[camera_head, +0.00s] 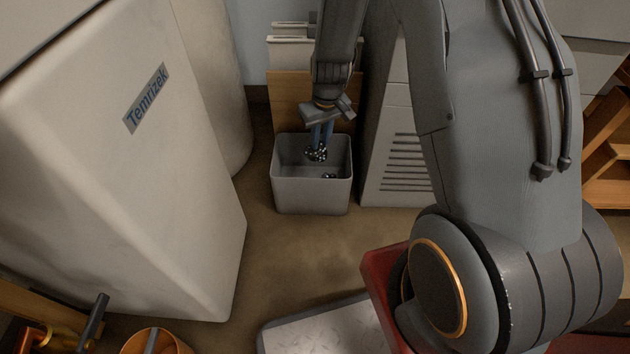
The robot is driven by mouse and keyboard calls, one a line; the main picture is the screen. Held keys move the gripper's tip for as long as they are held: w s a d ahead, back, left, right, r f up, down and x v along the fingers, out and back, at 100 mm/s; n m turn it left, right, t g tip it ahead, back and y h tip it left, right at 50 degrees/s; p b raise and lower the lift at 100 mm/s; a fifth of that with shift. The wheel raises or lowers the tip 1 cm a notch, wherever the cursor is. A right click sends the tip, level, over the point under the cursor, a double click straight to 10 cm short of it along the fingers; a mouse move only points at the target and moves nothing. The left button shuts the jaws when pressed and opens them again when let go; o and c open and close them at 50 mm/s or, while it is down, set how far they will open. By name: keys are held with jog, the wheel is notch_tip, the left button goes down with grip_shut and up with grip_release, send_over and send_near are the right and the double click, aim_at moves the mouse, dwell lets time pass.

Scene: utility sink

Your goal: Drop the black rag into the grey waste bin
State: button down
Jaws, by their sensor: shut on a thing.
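The grey waste bin (311,196) stands on the floor, open at the top, between a white cabinet and a grey vented unit. My gripper (320,143) points down over the bin's opening, its blue-grey fingers reaching to about the rim. It is shut on the black rag (316,154), a small bunched dark cloth with pale specks. The rag hangs at the fingertips within the bin's outline; I cannot tell how far it is above the bottom. The fingers hide the rag's upper part.
A small dark speckled thing (329,176) shows inside the bin, low down. A white cabinet (130,150) is at left and a vented grey unit (399,150) stands close right of the bin. A wooden panel (290,100) is behind.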

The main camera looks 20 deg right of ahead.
jog(key=c, duration=1.5)
grip_release()
jog(key=shift+c, duration=0.2)
jog(key=r+p, duration=0.1)
jog(key=r, duration=0.1)
jog(key=r+p, duration=0.1)
jog(key=r, duration=0.2)
jog(key=s+r+p, duration=0.1)
jog(key=r+p, duration=0.1)
jog(key=shift+s+d+r, duration=0.1)
jog(key=shift+r, duration=0.3)
